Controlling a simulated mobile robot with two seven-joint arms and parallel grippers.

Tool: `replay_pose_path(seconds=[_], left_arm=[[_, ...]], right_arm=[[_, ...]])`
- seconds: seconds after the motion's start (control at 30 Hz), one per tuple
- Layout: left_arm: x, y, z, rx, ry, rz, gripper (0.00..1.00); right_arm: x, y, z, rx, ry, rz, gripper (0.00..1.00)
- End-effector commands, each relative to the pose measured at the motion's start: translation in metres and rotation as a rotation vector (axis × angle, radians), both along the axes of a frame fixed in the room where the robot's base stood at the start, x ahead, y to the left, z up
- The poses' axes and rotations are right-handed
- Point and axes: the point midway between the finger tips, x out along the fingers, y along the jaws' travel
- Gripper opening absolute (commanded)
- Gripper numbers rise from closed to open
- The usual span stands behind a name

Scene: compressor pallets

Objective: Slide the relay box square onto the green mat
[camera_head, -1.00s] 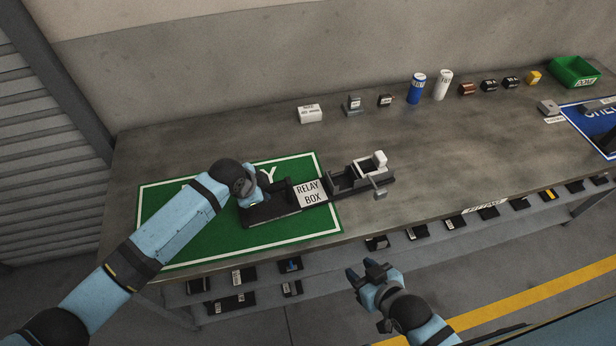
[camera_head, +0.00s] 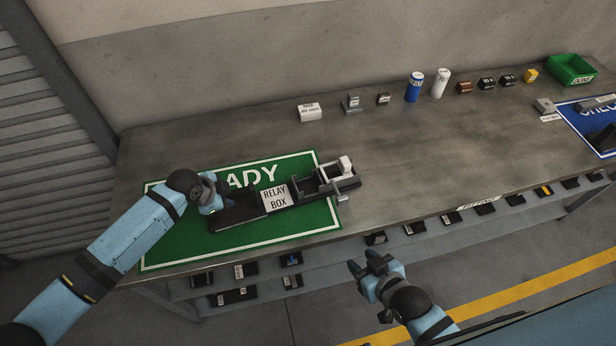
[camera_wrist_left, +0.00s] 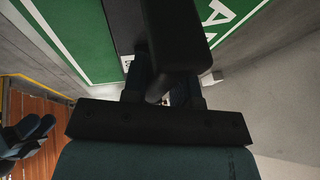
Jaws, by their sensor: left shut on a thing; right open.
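The relay box (camera_head: 274,198) is a long dark tray with a white label and a white block at its right end. It lies mostly on the green mat (camera_head: 235,237), and its right end overhangs the mat's right edge onto the bench. My left gripper (camera_head: 219,198) is shut on the left end of the relay box, which also shows in part in the left wrist view (camera_wrist_left: 124,25). The fingers there are largely hidden by a dark bar. My right gripper (camera_head: 369,266) is open and empty, in front of the bench edge.
The grey bench (camera_head: 400,160) is bare to the right of the box. A blue can (camera_head: 414,87), a white can (camera_head: 440,84), small parts and a green bin (camera_head: 571,70) stand along the back. A blue mat (camera_head: 590,118) lies far right. A lower shelf holds several dark parts.

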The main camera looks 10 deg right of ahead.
Motion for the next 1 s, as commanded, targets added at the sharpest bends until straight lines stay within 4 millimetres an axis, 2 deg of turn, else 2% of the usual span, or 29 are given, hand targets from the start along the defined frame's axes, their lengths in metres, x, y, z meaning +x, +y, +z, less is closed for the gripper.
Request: replay_pose_path(seconds=[0.1,0.4,0.93,0.97,1.0], left_arm=[[-0.001,0.016,-0.002,0.008,0.004,0.003,0.0],[-0.002,0.043,-0.004,0.008,0.005,0.003,0.0],[-0.002,0.048,-0.005,0.008,0.007,0.002,0.0],[-0.002,0.048,-0.005,0.008,0.007,0.002,0.31],[-0.002,0.048,-0.005,0.008,0.007,0.002,0.4]], right_arm=[[0.0,0.0,0.004,0.001,-0.001,-0.001,0.43],[0.0,0.0,0.009,0.001,-0.003,-0.002,0.43],[0.0,-0.001,0.009,0.001,-0.003,-0.004,0.43],[-0.001,0.0,0.009,0.001,-0.002,-0.004,0.43],[-0.002,0.0,0.009,0.001,0.001,-0.003,0.43]])
